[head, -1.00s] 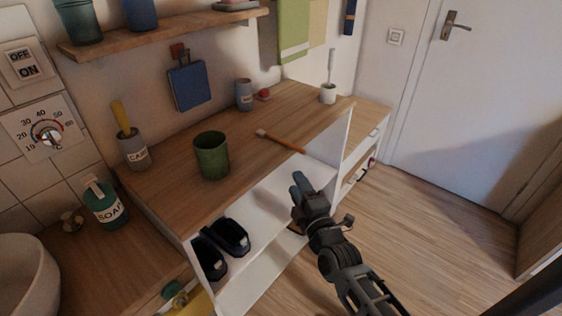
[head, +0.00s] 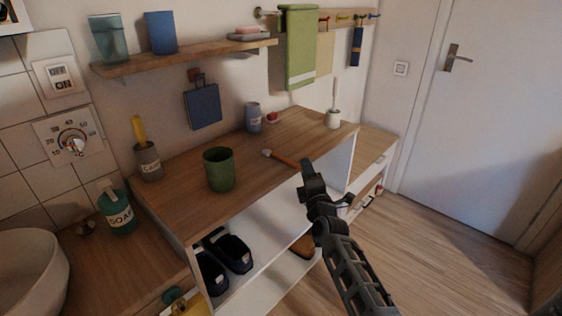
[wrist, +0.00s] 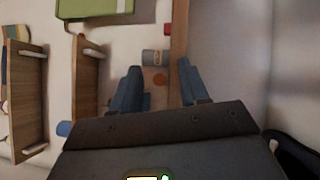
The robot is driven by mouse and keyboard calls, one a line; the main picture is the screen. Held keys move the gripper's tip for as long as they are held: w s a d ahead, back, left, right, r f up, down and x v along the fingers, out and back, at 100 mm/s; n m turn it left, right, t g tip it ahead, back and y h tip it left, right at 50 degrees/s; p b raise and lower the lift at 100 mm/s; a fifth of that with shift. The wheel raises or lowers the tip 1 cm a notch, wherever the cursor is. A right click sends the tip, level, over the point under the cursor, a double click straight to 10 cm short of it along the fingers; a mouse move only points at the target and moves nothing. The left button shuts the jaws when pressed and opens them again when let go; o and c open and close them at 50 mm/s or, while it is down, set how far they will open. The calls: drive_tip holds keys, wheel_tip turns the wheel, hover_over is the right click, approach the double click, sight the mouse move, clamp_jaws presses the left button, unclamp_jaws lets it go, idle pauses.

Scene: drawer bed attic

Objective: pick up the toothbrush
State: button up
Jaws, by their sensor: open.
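The toothbrush (head: 285,160) has an orange handle and a pale head. It lies flat on the wooden counter top (head: 180,200), its handle pointing to the front edge. My gripper (head: 308,164) is at the handle end of the toothbrush in the head view and hides that end. I cannot tell whether it touches. In the wrist view my gripper (wrist: 160,68) has its two blue-grey fingers spread with a gap between them. I cannot make out the toothbrush in that view.
A green cup (head: 219,170) stands left of the toothbrush. A blue-grey cup (head: 253,118) and a white holder (head: 332,119) stand behind it. Dark slippers (head: 232,252) sit on the white shelf below. The counter around the toothbrush is clear.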

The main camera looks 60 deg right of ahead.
drive_tip(key=shift+w+d, duration=0.2)
drive_tip(key=shift+d, duration=0.05)
drive_tip(key=shift+c, duration=0.2)
clamp_jaws()
